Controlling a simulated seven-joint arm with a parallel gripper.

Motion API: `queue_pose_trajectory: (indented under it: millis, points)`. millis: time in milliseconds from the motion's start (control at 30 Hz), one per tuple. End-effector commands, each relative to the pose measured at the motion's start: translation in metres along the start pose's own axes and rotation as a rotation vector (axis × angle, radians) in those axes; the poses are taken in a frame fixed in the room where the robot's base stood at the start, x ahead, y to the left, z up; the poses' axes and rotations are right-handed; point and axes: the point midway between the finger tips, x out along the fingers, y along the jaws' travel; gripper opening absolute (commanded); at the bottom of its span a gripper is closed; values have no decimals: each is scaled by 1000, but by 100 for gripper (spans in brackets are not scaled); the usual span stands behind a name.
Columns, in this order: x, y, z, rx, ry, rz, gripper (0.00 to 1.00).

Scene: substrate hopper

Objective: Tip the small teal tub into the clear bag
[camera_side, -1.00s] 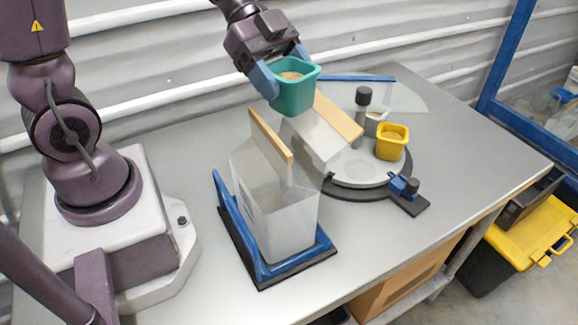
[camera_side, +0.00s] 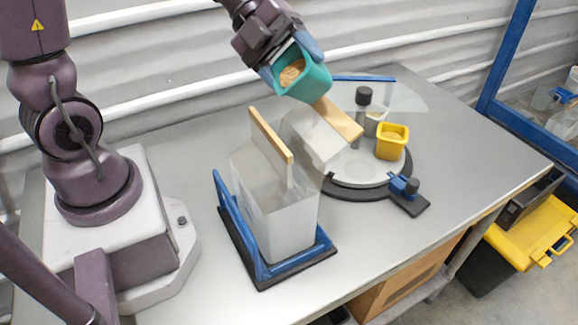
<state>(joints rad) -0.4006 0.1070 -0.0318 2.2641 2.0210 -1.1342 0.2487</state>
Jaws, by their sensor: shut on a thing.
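The small teal tub (camera_side: 313,84) is held in my gripper (camera_side: 292,68), which is shut on it. The tub is tilted, its mouth facing the camera and down to the left, and tan grainy material shows inside. It hangs above and to the right of the clear bag (camera_side: 277,215). The bag stands upright in a blue holder (camera_side: 232,217) on a dark base, with a wooden strip (camera_side: 270,136) along its top on one side. A second wooden strip (camera_side: 337,118) lies along a pale flap to the right. No material is seen falling.
A yellow tub (camera_side: 391,142) with tan contents stands on a round grey turntable (camera_side: 357,172) at the right. A grey post (camera_side: 362,97) and a clear panel stand behind it. A blue clamp (camera_side: 404,185) sits at the turntable's front edge. The front of the table is clear.

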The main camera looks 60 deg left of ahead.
Motion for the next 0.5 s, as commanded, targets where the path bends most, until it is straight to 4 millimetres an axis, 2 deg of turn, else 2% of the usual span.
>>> queue_pose_trajectory:
  millis: [500]
  points:
    - [16, 1, -6, 744, 4, -35, 47]
